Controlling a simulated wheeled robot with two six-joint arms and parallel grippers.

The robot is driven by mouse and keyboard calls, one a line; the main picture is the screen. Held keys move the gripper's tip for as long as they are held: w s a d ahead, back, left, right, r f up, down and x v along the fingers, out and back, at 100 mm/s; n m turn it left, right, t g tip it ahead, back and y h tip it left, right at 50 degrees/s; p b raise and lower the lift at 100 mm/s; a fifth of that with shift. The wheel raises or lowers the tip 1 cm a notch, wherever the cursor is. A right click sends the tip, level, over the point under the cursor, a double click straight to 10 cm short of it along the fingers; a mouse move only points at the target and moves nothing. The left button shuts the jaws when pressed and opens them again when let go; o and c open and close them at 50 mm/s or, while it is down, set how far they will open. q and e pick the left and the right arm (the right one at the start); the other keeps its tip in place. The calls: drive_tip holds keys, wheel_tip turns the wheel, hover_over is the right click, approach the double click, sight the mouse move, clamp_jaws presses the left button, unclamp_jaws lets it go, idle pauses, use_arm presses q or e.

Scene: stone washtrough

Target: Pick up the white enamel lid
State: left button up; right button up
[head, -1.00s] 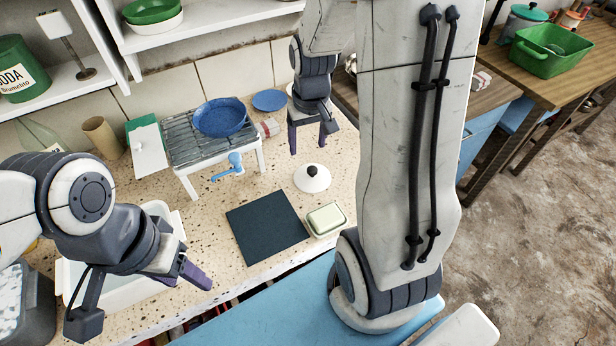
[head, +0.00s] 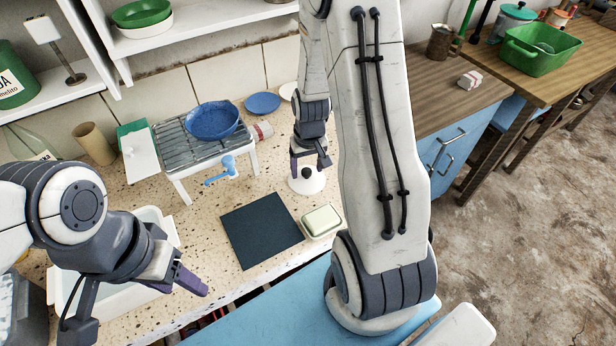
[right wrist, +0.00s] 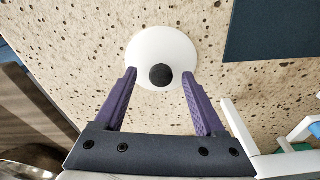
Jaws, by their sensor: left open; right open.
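The white enamel lid (head: 306,184) with a black knob lies on the speckled stone counter. My right gripper (head: 309,166) is over it, pointing down, open and empty. In the right wrist view the lid (right wrist: 148,48) and its black knob (right wrist: 160,76) show just ahead of the tips of my right gripper (right wrist: 160,82), with the knob lined up between the two purple fingers. Whether the fingers reach the knob's height I cannot tell. My left gripper (head: 190,278) is open and empty over the front left of the counter, far from the lid.
A dark square mat (head: 261,230) and a pale green-white soap dish (head: 321,222) lie in front of the lid. A metal rack (head: 190,150) with a blue bowl (head: 212,120) stands left. A blue plate (head: 262,102) lies behind. A white basin (head: 140,300) is under my left arm.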

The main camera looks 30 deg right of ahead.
clamp_jaws()
drive_tip(key=shift+r, duration=0.15)
